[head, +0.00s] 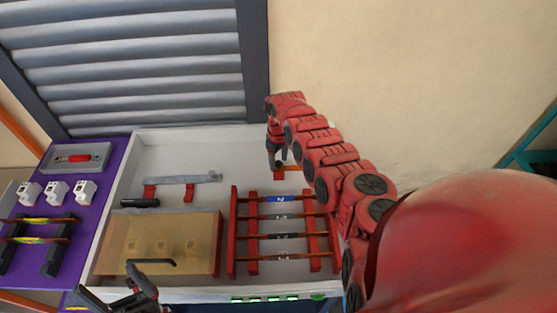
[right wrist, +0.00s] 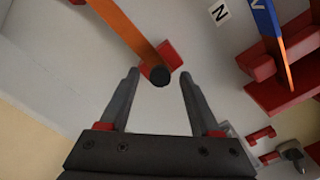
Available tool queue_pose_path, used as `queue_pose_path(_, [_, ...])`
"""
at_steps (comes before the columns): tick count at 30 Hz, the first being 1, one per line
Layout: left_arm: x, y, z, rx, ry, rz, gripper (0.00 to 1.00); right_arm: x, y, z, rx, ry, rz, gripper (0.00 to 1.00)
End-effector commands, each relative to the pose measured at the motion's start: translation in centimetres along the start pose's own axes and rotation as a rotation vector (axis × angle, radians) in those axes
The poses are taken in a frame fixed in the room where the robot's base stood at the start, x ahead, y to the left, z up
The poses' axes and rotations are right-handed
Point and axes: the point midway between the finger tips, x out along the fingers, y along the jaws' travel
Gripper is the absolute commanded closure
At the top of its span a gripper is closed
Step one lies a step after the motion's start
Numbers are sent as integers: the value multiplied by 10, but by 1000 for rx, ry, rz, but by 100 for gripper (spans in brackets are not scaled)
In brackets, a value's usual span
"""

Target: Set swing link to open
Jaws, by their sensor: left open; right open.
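The swing link appears to be the orange bar (right wrist: 125,27) with a round black end (right wrist: 160,76) in the right wrist view. A red block sits beside its black end. An orange piece of it (head: 291,168) shows in the head view, partly hidden by my right gripper (head: 277,164). My right gripper is open, and in the right wrist view its fingertips (right wrist: 159,76) appear on either side of the black end. Contact cannot be told. My left gripper (head: 122,298) is open at the bottom left of the head view, near the panel's lower edge.
Several red-framed busbars with a blue N-marked bar (head: 281,198) lie below the right gripper. A purple panel (head: 104,152) stands at far left.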

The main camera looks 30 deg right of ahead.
Motion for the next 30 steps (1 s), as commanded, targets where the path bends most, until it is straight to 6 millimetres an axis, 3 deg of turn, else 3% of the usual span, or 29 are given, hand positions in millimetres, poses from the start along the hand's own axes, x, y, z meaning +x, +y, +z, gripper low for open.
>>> queue_pose_path(2, [0,0,0,0,0,0,9,0,0,0,0,0,0,40])
queue_pose_path(12, [0,0,0,0,0,0,9,0,0,0,0,-1,0,100])
queue_pose_path(30, [0,0,0,0,0,0,9,0,0,0,0,-1,0,100])
